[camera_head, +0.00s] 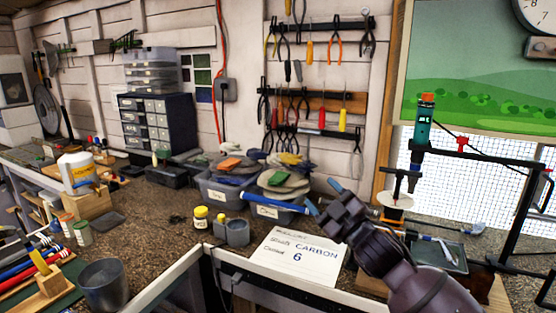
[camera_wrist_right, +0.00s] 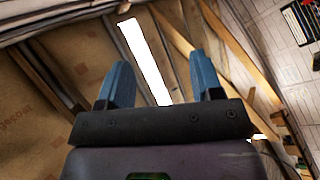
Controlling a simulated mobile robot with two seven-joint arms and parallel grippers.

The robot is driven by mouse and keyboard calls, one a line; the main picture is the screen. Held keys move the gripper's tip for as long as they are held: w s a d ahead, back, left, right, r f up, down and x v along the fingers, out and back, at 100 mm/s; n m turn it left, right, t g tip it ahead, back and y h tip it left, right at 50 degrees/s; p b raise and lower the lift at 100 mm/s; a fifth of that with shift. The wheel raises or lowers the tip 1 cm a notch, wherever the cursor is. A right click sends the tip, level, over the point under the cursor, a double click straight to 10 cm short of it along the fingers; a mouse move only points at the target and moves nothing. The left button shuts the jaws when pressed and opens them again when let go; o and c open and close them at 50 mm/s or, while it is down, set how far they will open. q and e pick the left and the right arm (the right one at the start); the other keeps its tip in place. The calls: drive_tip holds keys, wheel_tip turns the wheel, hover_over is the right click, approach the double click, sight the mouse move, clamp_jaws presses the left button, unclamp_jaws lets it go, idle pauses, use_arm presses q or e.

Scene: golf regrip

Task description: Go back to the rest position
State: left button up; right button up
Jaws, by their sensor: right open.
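My right gripper (camera_head: 323,196) is raised in front of the workbench, right of the middle in the head view. Its two blue fingers are apart with nothing between them. In the right wrist view the gripper (camera_wrist_right: 162,80) is also open and empty, facing the wooden ceiling and a bright light strip. My right arm comes in from the lower right and covers part of the bench. My left gripper does not show in either view.
A handwritten card (camera_head: 297,257) lies on the bench left of my arm. Bins of cloths (camera_head: 228,184), small jars (camera_head: 200,217) and a grey cup (camera_head: 104,285) stand farther left. A black stand with a teal tool (camera_head: 423,132) rises to the right, near the arm.

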drive_tip(key=s+d+f+m+g+h, duration=0.1)
drive_tip(key=s+d+f+m+h, duration=0.4)
drive_tip(key=f, duration=0.6)
drive_tip(key=s+d+f+m+g+h, duration=0.15)
drive_tip(key=s+d+f+m, duration=0.45)
drive_tip(key=f, duration=0.6)
drive_tip(key=s+d+f+m+g+h, duration=0.1)
drive_tip(key=s+d+f+g+h, duration=0.1)
drive_tip(key=s+f, duration=0.7)
drive_tip(key=s+d+f+m+g+h+b, duration=0.1)
drive_tip(key=s+d+f, duration=0.3)
drive_tip(key=s+f, duration=0.4)
drive_tip(key=s+g+h, duration=0.1)
drive_tip(key=s, duration=0.4)
drive_tip(key=shift+d+f+m, duration=0.3)
drive_tip(key=shift+f+m, duration=0.05)
drive_tip(key=shift+m, duration=0.05)
drive_tip(key=shift+s+h, duration=0.1)
drive_tip(key=shift+h, duration=0.15)
